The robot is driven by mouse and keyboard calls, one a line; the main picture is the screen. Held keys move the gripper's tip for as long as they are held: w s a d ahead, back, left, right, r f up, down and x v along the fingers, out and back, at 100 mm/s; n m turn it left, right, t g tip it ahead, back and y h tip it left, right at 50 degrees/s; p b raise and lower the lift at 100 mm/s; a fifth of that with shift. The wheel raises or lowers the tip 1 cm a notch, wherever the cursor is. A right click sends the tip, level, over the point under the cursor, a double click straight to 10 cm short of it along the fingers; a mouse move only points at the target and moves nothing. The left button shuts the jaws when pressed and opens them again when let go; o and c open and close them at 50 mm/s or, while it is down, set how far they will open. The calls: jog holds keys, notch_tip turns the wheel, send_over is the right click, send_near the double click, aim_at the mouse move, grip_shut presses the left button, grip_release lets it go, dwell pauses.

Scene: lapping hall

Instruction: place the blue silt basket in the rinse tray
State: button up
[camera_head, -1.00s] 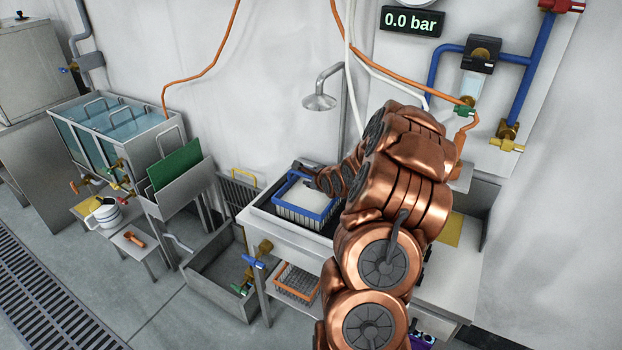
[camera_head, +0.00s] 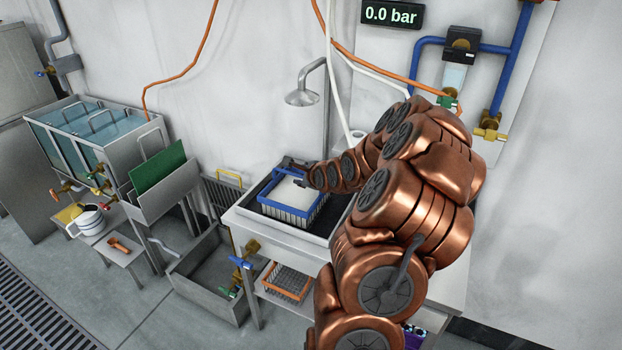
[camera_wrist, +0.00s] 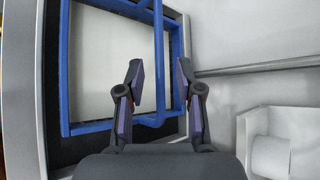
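The blue silt basket (camera_head: 291,212), a blue frame with pale contents, sits in the dark-floored rinse tray (camera_head: 270,233) under the shower head. It also shows in the wrist view (camera_wrist: 92,127), where its raised blue handle bar runs between my fingers. My gripper (camera_head: 297,173) is at the basket's far side, at handle height. In the wrist view my gripper (camera_wrist: 159,80) has its two fingers apart, one on each side of the bar, with gaps visible. The basket's underside is hidden, and my arm covers the tray's right part.
A shower head (camera_head: 302,98) hangs above the tray. An orange basket (camera_head: 287,281) is on the shelf below. A floor basin (camera_head: 210,275) and a rack with a green plate (camera_head: 158,168) stand to the left. A pale cylinder (camera_wrist: 269,155) lies right of my gripper.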

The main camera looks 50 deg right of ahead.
jog(key=b+v, duration=0.2)
jog(key=v, duration=0.5)
dwell(0.3)
jog(key=s+a+n+g+y, duration=0.25)
jog(key=a+n, duration=0.45)
jog(key=a, duration=0.5)
jog(key=s+a+n+g+y, duration=0.25)
jog(key=a+n, duration=0.45)
jog(key=a, duration=0.5)
jog(key=s+a+n+g, duration=0.2)
jog(key=s+a+n, duration=0.2)
jog(key=s, duration=0.3)
jog(key=s+a+r+n+g, duration=0.1)
jog(key=s+a+n+g, duration=0.2)
jog(key=s+a+n, duration=0.2)
jog(key=s+a+n+g+h, duration=0.1)
jog(key=s+a+n, duration=0.4)
jog(key=s, duration=0.6)
jog(key=shift+s+r+n+g, duration=0.15)
jog(key=shift+r+n+g, duration=0.25)
jog(key=shift+n+g, duration=0.3)
